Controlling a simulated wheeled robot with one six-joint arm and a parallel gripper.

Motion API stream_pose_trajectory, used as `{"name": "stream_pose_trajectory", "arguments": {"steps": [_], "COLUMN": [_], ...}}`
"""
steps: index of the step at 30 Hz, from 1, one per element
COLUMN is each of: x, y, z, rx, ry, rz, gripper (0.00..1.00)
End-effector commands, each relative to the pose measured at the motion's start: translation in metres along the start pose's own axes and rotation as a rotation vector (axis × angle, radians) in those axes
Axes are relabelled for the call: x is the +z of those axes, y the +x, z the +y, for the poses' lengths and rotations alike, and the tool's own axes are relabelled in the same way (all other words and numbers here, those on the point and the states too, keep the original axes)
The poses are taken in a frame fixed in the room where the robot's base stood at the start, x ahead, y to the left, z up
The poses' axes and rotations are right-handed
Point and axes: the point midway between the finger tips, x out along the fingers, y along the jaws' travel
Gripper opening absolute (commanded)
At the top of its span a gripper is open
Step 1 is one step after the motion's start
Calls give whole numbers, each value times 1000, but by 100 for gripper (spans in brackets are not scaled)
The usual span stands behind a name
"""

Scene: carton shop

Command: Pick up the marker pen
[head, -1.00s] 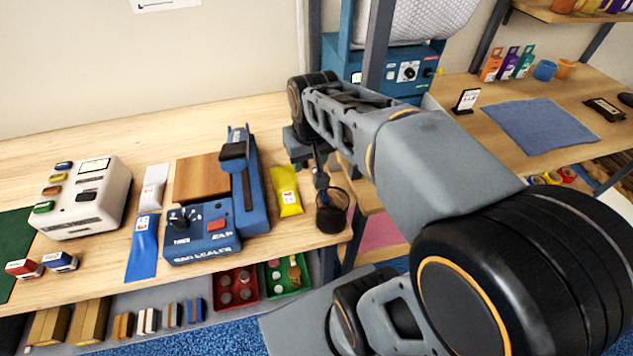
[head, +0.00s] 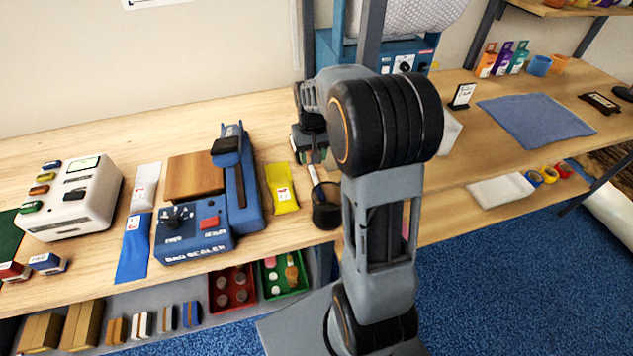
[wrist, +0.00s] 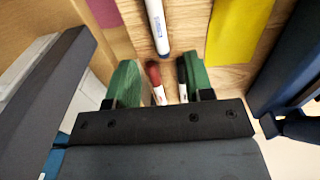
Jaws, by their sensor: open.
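A white marker pen with a blue end (wrist: 158,26) shows at the top middle of the wrist view, just beyond my fingertips. A red-capped pen (wrist: 154,76) and a dark-capped pen (wrist: 183,74) show between my green fingers, their lower parts hidden by my gripper. My gripper (wrist: 160,82) is open, and nothing is clamped in it. In the head view my gripper (head: 312,154) hangs above a black mesh cup (head: 326,207) near the table's front edge. A white pen (head: 313,174) shows just above the cup. I cannot tell which pens stand in the cup.
A yellow packet (head: 281,188) lies left of the cup, and the blue bag sealer (head: 195,238) stands further left. A white device (head: 75,203) is at the far left. A blue cloth (head: 535,120) lies on the right table.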

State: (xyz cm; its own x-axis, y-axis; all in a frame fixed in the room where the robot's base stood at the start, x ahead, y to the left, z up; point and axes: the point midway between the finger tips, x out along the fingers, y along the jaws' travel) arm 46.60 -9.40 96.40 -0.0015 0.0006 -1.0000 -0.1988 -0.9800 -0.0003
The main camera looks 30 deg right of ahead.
Motion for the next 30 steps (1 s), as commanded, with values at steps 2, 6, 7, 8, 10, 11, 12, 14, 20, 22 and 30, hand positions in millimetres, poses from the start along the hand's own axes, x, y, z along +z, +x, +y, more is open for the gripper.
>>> {"name": "stream_pose_trajectory", "arguments": {"steps": [2, 6, 7, 8, 10, 11, 12, 14, 20, 22, 30], "x": [0, 0, 0, 0, -1, -2, -2, -2, -2, -2, -2], "y": [4, 11, 14, 18, 28, 32, 38, 46, 58, 58, 58], "z": [0, 0, 0, 0, 0, 0, 0, 0, 0, 0, 0], "rx": [0, 0, 0, 0, 0, 0, 0, 0, 0, 0, 0], "ry": [0, 0, 0, 0, 0, 0, 0, 0, 0, 0, 0], "rz": [1, -1, -1, -3, -3, -4, -3, -2, 1, 1, 2], "gripper": [48, 48, 48, 48, 48, 48, 48, 48, 48, 48, 37]}}
